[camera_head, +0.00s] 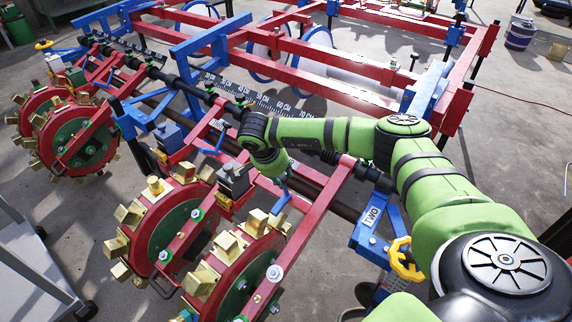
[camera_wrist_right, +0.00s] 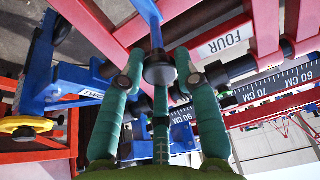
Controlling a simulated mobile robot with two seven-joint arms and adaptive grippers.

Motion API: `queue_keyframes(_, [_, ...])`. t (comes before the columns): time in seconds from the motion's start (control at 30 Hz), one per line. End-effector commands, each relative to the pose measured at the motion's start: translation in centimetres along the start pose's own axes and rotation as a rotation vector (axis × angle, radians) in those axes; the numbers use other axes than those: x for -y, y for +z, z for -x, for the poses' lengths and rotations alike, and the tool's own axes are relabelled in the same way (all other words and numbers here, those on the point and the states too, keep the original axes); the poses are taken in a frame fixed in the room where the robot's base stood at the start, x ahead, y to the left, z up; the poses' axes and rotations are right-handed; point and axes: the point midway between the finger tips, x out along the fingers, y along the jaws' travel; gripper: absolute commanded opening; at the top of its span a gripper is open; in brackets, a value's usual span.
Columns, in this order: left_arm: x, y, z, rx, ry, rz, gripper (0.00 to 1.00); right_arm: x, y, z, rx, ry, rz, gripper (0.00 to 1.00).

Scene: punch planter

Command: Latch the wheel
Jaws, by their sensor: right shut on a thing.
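Two red punch wheels with brass blocks and green hubs stand at the front, a left one (camera_head: 172,228) and a right one (camera_head: 237,275). A thin blue latch lever (camera_head: 281,203) sits beside the red arm to the right of them. My right gripper (camera_head: 284,182) reaches down to this lever. In the right wrist view, its green fingers (camera_wrist_right: 158,68) are shut on the blue lever (camera_wrist_right: 147,14), around its dark round end. A white "FOUR" label (camera_wrist_right: 225,40) is on the red bar beside it. The fingers are partly hidden in the head view. My left gripper is out of view.
Another pair of punch wheels (camera_head: 77,138) stands at the left. A blue plate marked "TWO" (camera_head: 371,218) and a yellow handwheel (camera_head: 404,260) lie right of my gripper. A scale bar (camera_head: 262,102) and red frame beams run behind it. Bare floor shows at the bottom.

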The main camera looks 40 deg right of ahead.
Motion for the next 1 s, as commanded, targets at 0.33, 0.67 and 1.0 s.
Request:
queue_keyframes(0.33, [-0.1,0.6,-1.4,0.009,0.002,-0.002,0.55,-0.3,2.7,-0.2,0.011,0.008,0.009,0.00])
queue_keyframes(0.67, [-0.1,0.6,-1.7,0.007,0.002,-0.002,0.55,-0.2,3.4,-0.3,0.013,0.004,0.013,0.00])
queue_keyframes(1.0, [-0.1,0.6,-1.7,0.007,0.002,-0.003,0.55,-0.2,3.4,-0.3,0.014,0.003,0.014,0.56])
